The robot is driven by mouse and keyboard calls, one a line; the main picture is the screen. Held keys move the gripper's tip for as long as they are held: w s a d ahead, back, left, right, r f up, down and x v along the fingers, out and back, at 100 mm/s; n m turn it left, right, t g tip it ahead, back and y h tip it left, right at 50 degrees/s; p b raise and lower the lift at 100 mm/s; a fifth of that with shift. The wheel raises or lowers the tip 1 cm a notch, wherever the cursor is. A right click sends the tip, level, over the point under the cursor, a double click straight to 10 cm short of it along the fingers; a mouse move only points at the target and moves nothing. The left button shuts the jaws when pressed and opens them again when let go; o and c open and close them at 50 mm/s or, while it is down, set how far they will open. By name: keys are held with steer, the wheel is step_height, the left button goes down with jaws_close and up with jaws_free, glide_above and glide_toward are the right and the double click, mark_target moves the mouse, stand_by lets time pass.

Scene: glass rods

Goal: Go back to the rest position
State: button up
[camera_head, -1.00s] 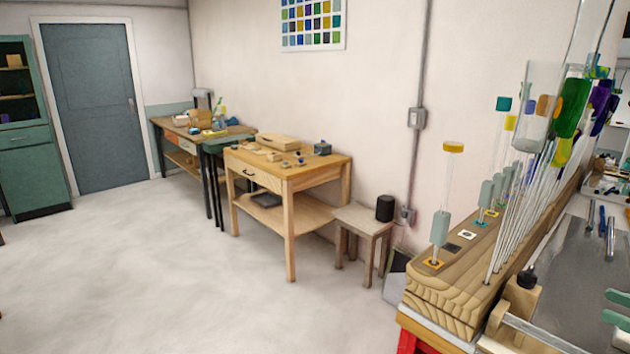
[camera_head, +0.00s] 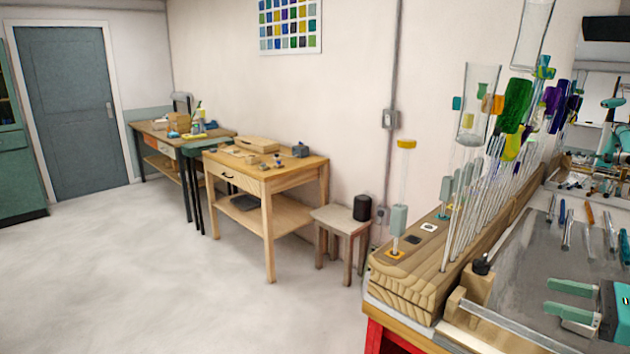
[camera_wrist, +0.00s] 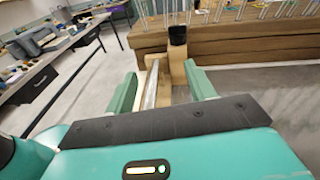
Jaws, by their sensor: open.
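My gripper (camera_head: 549,296) enters at the lower right of the head view, its two pale green fingers pointing left above the grey work surface. In the wrist view my gripper (camera_wrist: 162,82) is open, and no object is held between the fingers. A wooden rack (camera_head: 430,250) holds glass rods upright, several with coloured ends. One rod with an orange-yellow top (camera_head: 406,144) and a grey-green block low on it stands at the rack's near end. The rack also shows across the top of the wrist view (camera_wrist: 250,50). My gripper is apart from the rods.
A small wooden holder with a black knob (camera_head: 481,267) and a metal bar stands just left of my gripper. Several tools (camera_head: 567,228) lie on the grey surface (camera_head: 520,255). A wooden table (camera_head: 268,180) and stool (camera_head: 345,222) stand by the wall. The floor at left is clear.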

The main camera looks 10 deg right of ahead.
steer(key=w+a+f+n+g+h, duration=0.1)
steer(key=a+n+g, duration=0.3)
steer(key=a, duration=0.6)
steer(key=w+a+f+n+g+h, duration=0.1)
steer(key=a+n+g+h, duration=0.3)
steer(key=a, duration=0.7)
steer(key=s+a+f+n+h, duration=0.1)
steer(key=s+a+n+h, duration=0.2)
steer(key=s+a+n, duration=0.2)
steer(key=s+a+f+n+t+h, duration=0.1)
steer(key=s+a+f+n+h, duration=0.1)
steer(key=s+a+n, duration=0.4)
steer(key=a+n+h, duration=0.1)
steer(key=a+n, duration=0.2)
steer(key=n, duration=0.4)
steer(key=shift+n, duration=0.3)
steer(key=shift+s, duration=0.1)
